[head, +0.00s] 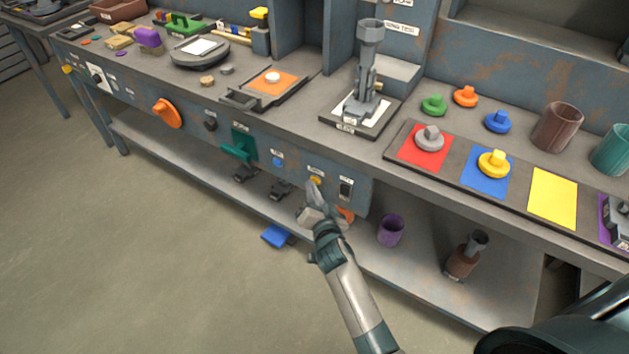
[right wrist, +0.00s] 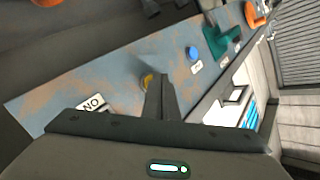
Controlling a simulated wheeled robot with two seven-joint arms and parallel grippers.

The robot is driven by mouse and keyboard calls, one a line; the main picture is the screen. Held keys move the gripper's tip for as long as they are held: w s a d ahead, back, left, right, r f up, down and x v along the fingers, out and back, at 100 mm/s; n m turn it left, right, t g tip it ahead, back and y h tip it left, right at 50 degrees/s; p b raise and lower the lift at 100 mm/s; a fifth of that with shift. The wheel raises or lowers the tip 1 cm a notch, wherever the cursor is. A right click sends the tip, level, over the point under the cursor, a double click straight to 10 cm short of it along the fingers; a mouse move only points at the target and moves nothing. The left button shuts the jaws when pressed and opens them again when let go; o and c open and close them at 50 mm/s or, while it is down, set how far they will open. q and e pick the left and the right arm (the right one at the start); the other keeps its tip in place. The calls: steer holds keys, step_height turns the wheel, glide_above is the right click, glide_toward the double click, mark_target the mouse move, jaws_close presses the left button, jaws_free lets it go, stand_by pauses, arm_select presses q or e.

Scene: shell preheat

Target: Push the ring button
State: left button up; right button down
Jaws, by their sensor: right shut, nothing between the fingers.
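A small yellow button (head: 315,181) sits below a white label on the blue-grey front panel of the bench. In the right wrist view a yellow ring (right wrist: 147,82) shows at the fingertips, partly hidden by them. My right gripper (head: 312,192) is shut and empty, its tips at or very near the yellow button. It also shows in the right wrist view (right wrist: 160,92). I cannot tell whether the tips touch the button. The label text is too small to read. My left gripper is not in view.
A blue button (head: 277,161) and a green handle (head: 239,146) are left of the yellow button. A dark switch (head: 346,188) is on its right. An orange knob (head: 166,113) is farther left. A lower shelf holds a purple cup (head: 391,230).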

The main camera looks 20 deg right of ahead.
steer(key=shift+w+d, duration=0.15)
stand_by(0.4)
steer(key=shift+s+a, duration=0.55)
steer(key=shift+a, duration=0.1)
steer(key=shift+a, duration=0.1)
stand_by(0.4)
